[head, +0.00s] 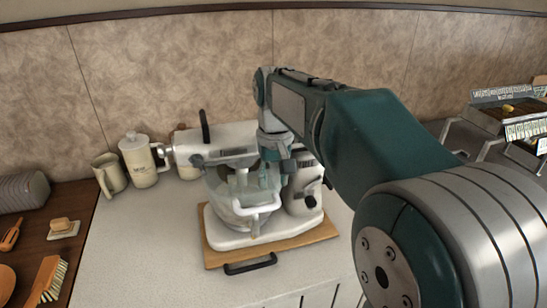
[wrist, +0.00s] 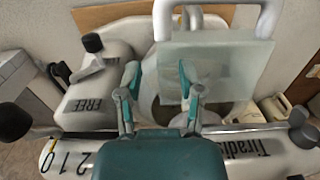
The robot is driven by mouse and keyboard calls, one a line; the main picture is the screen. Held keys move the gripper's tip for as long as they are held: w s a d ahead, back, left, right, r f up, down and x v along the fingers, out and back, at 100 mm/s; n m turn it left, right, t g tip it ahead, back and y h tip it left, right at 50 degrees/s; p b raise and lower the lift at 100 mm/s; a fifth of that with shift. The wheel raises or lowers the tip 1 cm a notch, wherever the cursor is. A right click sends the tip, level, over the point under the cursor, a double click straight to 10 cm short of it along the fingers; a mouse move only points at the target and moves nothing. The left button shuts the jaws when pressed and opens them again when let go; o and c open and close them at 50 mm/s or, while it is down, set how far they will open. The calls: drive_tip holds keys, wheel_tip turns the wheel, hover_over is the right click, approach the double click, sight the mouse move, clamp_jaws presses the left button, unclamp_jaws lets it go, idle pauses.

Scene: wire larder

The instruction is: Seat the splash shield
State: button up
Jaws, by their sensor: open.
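The stand mixer (head: 305,195) is white and stands on a wooden board. Its bowl (head: 228,208) sits under the mixer head. The splash shield (wrist: 235,70) is a clear, greenish panel by the bowl; in the head view (head: 262,182) it shows faintly at the bowl's upper front. White bars (wrist: 268,18) run along its far side. My gripper (wrist: 160,85) is open, with its teal fingers apart above the bowl area. The right finger overlaps the shield's near left part in the picture; I cannot tell whether they touch. In the head view my gripper (head: 275,153) is close above the bowl, partly hidden.
A lidded jug (head: 140,165) and a mug (head: 109,175) stand left of the mixer. A brush (head: 47,280) lies on the dark wood at left. Wire racks (head: 510,110) stand at right. The counter front left of the mixer is clear.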

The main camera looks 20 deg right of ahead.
wheel_tip(320, 180, up, 10)
drive_tip(key=s+f+t, duration=0.5)
drive_tip(key=s+f, duration=0.9)
drive_tip(key=s, duration=0.4)
drive_tip(key=shift+s+f+t, duration=0.3)
drive_tip(key=shift+s+t, duration=0.1)
drive_tip(key=shift+a, duration=0.1)
